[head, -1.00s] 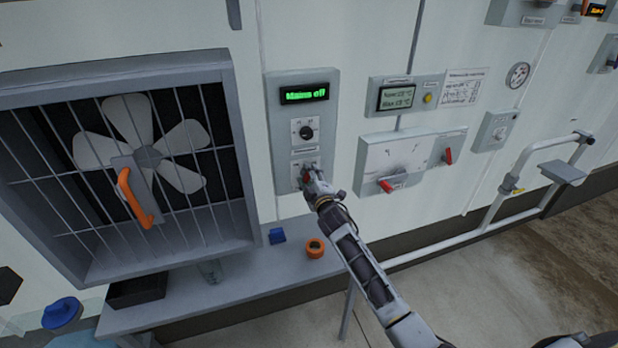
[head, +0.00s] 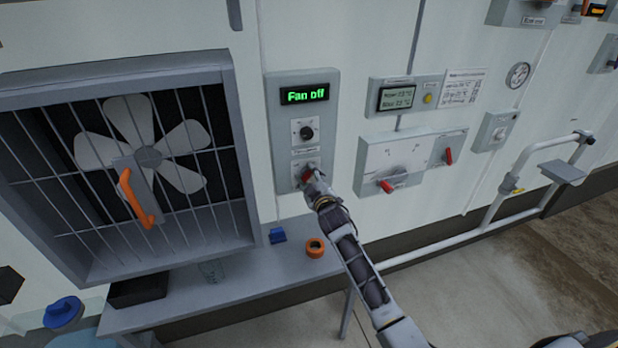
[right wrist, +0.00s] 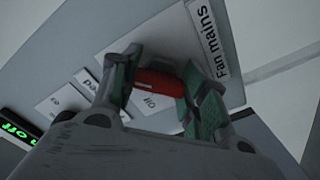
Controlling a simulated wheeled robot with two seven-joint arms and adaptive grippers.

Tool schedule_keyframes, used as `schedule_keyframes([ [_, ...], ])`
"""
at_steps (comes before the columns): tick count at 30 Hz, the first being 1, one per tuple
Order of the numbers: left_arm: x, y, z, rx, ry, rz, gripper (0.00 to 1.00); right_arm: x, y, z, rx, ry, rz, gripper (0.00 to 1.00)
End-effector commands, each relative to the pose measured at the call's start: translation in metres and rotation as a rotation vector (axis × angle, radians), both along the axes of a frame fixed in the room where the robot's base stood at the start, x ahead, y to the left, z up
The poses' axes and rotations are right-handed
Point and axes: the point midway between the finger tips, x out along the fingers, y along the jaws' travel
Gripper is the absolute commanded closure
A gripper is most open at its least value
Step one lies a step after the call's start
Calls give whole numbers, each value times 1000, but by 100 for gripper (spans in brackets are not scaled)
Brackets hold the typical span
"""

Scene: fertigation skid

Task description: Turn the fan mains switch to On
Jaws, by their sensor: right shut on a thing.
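The fan mains switch has a red handle (right wrist: 160,82), low on the grey fan control panel (head: 272,130). My right gripper (head: 310,180) is at the switch, and in the right wrist view its two fingers (right wrist: 158,88) are shut on the red handle. The label "Fan mains" (right wrist: 208,40) shows beside it. An "off" plate shows near the handle; the handle's exact position against its marks is partly hidden by the fingers. The panel's green display (head: 304,95) reads "Fan off". My left gripper is not in view.
A black knob (head: 306,132) sits above the switch on the same panel. The caged fan (head: 150,155) with an orange handle (head: 135,198) is to the left. A shelf (head: 215,285) below bears a blue block (head: 277,236) and an orange ring (head: 315,248). Red-handled switches (head: 386,187) are to the right.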

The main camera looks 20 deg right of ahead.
Motion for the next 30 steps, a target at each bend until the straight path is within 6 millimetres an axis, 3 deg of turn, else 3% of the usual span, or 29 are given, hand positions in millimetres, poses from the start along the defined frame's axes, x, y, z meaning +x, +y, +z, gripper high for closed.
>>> schedule_keyframes([
  [2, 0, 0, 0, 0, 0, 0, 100, 0, 0, -2, 2, 4, 0, 80],
  [3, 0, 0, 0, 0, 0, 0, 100, 0, 0, -2, 2, 4, 0, 54],
  [8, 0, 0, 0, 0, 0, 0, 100, 0, 0, -2, 1, 3, 0, 34],
  [22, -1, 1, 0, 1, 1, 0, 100, -2, 0, -1, 0, 1, 0, 34],
  [30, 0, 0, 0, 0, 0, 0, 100, -17, 0, -1, -1, 1, 1, 34],
])
